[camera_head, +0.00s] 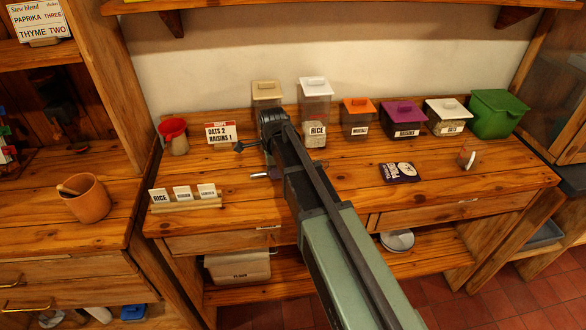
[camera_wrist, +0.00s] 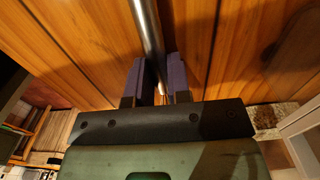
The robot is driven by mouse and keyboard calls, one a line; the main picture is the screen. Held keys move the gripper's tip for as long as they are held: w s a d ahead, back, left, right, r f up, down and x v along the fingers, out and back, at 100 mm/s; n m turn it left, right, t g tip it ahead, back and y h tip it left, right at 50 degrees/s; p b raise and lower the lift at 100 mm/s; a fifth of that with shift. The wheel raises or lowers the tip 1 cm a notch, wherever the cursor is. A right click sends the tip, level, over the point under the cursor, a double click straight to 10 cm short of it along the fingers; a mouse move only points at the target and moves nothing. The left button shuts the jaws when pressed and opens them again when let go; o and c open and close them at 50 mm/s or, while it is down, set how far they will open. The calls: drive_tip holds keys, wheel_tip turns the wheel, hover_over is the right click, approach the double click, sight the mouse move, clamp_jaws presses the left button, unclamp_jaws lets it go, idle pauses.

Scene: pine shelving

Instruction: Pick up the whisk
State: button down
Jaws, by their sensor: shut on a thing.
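In the wrist view, the two purple fingers of my gripper (camera_wrist: 154,80) are closed around a shiny metal rod, seemingly the whisk's handle (camera_wrist: 149,28). The rod runs up out of the picture, and no wire loops show. In the head view, my gripper (camera_head: 274,173) is low over the left part of the wooden counter, mostly hidden by my arm. A short grey metal end of the whisk (camera_head: 258,175) sticks out to its left. I cannot tell whether the whisk touches the counter.
Lidded containers, including a rice jar (camera_head: 315,105) and a green bin (camera_head: 497,114), line the back wall. A red-topped jar (camera_head: 174,138) and label cards (camera_head: 183,194) stand left. A dark card (camera_head: 399,172) and a glass cup (camera_head: 467,158) sit right; the counter between is clear.

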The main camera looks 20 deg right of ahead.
drive_tip(key=shift+r, duration=0.1)
wheel_tip(320, 180, up, 20)
drive_tip(key=p, duration=2)
